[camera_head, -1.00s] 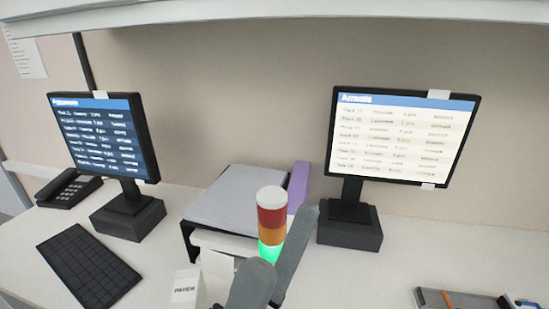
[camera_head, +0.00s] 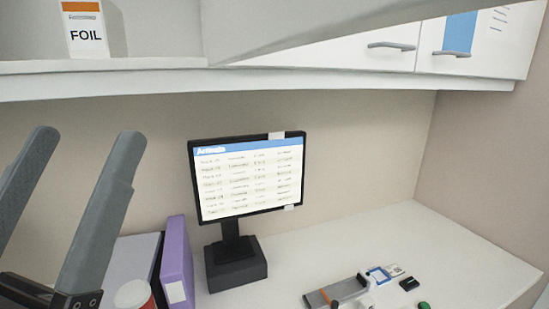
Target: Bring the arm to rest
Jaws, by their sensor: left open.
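My left gripper (camera_head: 75,180) is at the left of the head view. Its two long grey fingers point up and stand well apart, with nothing between them. It is open and empty, in front of the wall and left of the monitor. The rest of the left arm is below the picture. My right gripper is not in view.
A monitor (camera_head: 250,178) stands on the white desk (camera_head: 430,240). A clip-like device (camera_head: 340,293) and small items lie front right. A shelf with a foil box (camera_head: 92,30) hangs above.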

